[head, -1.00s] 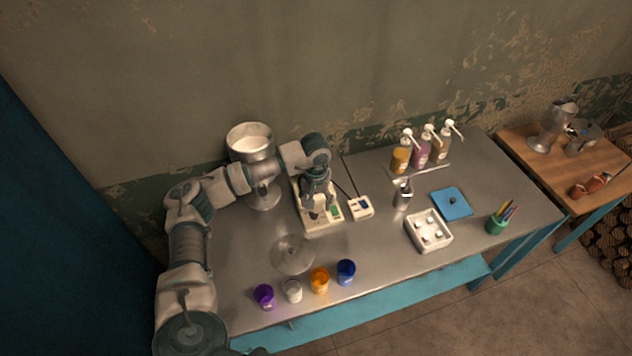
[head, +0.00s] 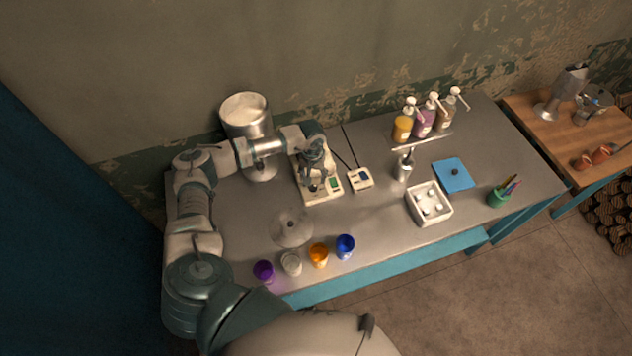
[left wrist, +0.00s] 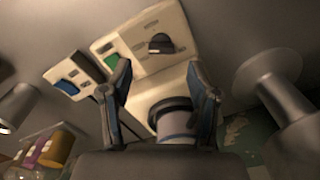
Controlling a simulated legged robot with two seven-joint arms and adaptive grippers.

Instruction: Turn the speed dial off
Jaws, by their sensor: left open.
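The cream stirrer base (head: 326,194) stands on the metal table, with a green switch (head: 334,183) at its front. In the left wrist view, a black dial (left wrist: 160,43) sits on the cream panel (left wrist: 137,30), beside the green switch (left wrist: 111,61). My left gripper (head: 314,172) is over the base in the head view. In the left wrist view the left gripper (left wrist: 161,84) has its two fingers apart, with the dial beyond the fingertips and not between them. A pale cylinder with a dark rim (left wrist: 173,118) shows between the fingers. My right gripper is out of view.
A small box with a blue display (head: 360,180) stands right of the base. A large metal pot (head: 247,122) is behind my left arm. Several coloured cups (head: 318,255) line the front edge. A white tray (head: 429,204) and pump bottles (head: 424,122) are farther right.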

